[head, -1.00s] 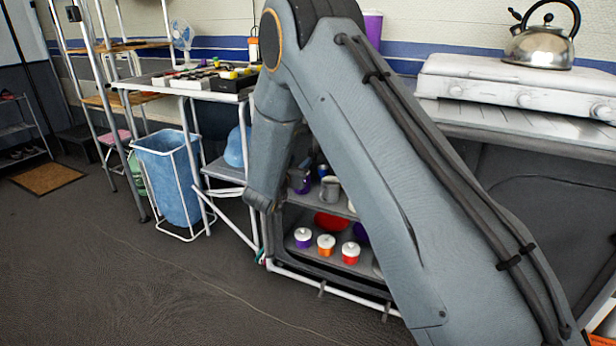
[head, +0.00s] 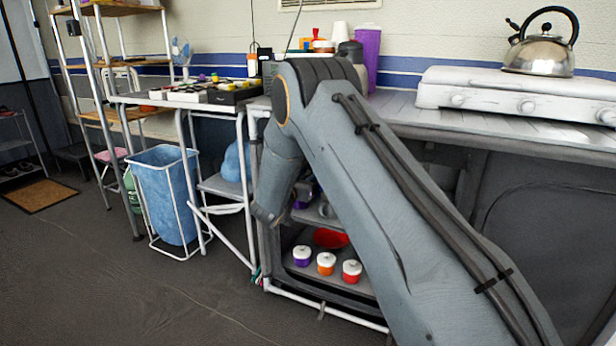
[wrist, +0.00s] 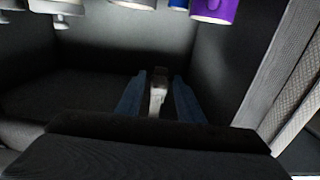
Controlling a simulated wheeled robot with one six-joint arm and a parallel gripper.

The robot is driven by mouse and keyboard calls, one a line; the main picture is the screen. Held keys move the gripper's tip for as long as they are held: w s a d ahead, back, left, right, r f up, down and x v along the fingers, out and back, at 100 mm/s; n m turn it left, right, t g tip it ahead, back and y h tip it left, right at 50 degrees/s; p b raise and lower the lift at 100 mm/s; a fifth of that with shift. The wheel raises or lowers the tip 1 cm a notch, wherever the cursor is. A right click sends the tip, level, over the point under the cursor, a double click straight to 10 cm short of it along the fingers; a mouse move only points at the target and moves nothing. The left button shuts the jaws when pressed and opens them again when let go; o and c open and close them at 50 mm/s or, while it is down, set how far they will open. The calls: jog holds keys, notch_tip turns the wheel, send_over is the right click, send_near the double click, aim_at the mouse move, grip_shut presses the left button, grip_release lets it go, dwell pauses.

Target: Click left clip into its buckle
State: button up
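My gripper (wrist: 158,85) shows in the wrist view, with two blue fingers apart. A pale grey piece (wrist: 158,96) lies between the fingers in this view, with dark gaps on both sides. I cannot tell whether it is a clip, a buckle or something else, or how far it is from the fingers. In the head view my arm hides the gripper. I cannot make out the left clip or its buckle for certain in either view.
A shelf unit under the counter holds several lidded pots (head: 326,263) and a red bowl (head: 330,238). A purple mug (wrist: 213,10) is near the wrist view's top edge. A blue bin (head: 165,195) stands left; a kettle (head: 541,50) is on the stove.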

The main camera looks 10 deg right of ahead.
grip_shut()
jog(key=shift+r, duration=0.1)
notch_tip(320, 180, up, 6)
jog(key=s+a+p, duration=0.2)
jog(key=p, duration=0.3)
jog(key=shift+s+p, duration=0.35)
jog(key=shift+p, duration=0.05)
